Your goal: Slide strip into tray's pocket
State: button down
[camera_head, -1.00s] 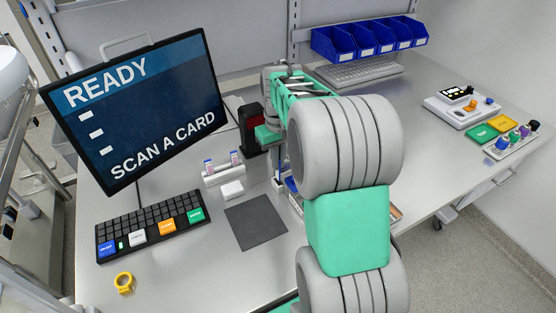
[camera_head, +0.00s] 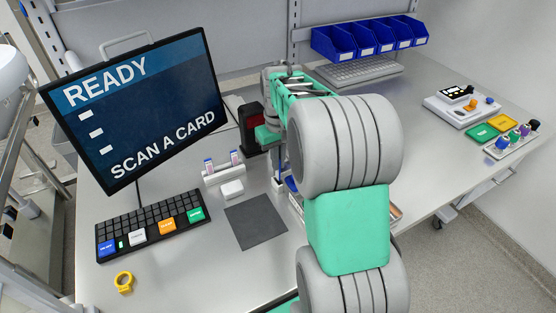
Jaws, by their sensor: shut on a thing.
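My gripper (camera_head: 279,178) is only partly in view, at the left edge of my arm, pointing down above the bench. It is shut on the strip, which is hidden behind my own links. A tray (camera_head: 395,214) shows only as a small edge to the right of my arm. Its pocket is hidden, so I cannot tell how the strip stands to it. Two upright pieces with red and blue marks stand in a white holder (camera_head: 224,176) left of my gripper.
A white block (camera_head: 232,189) and a dark grey mat (camera_head: 256,222) lie left of my arm. A black device (camera_head: 251,130) stands behind. A keyboard (camera_head: 150,227), monitor (camera_head: 140,110) and yellow ring (camera_head: 124,282) are at left. Blue bins (camera_head: 365,40) are at the back.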

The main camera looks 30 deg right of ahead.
aim_at(278, 179)
jog(key=shift+f+b, duration=1)
jog(key=shift+f, duration=0.8)
jog(key=c, duration=1)
grip_release()
jog(key=shift+o, duration=0.2)
jog(key=shift+r, duration=0.1)
jog(key=shift+r+p, duration=3.3)
jog(key=shift+r, duration=1.2)
